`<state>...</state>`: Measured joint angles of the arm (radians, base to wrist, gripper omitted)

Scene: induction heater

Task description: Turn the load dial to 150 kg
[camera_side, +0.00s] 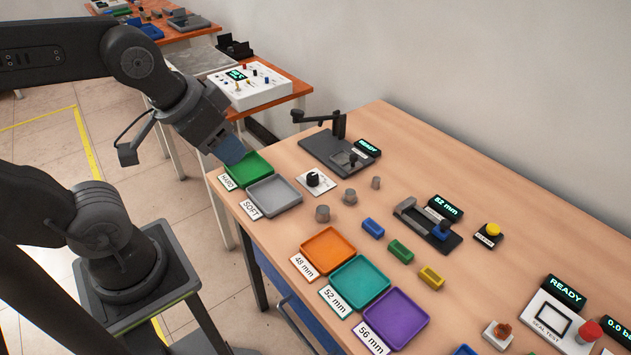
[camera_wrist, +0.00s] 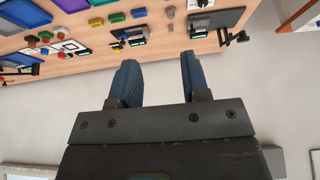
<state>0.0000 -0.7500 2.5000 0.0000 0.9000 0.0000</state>
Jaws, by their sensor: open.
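The dial is a black knob (camera_side: 313,179) on a small white plate, on the wooden table just right of the grey tray. Its markings are too small to read in the side view. My gripper (camera_side: 229,149) is above the table's far left corner, over the green tray and apart from the dial. In the wrist view my gripper (camera_wrist: 158,77) shows two blue fingers spread apart with nothing between them.
A green tray (camera_side: 263,163) and a grey tray (camera_side: 290,199) lie left of the dial. A dark press fixture (camera_side: 322,151) with a lever stands behind it. Several grey cylinders, such as this one (camera_side: 322,213), stand close in front and to the right.

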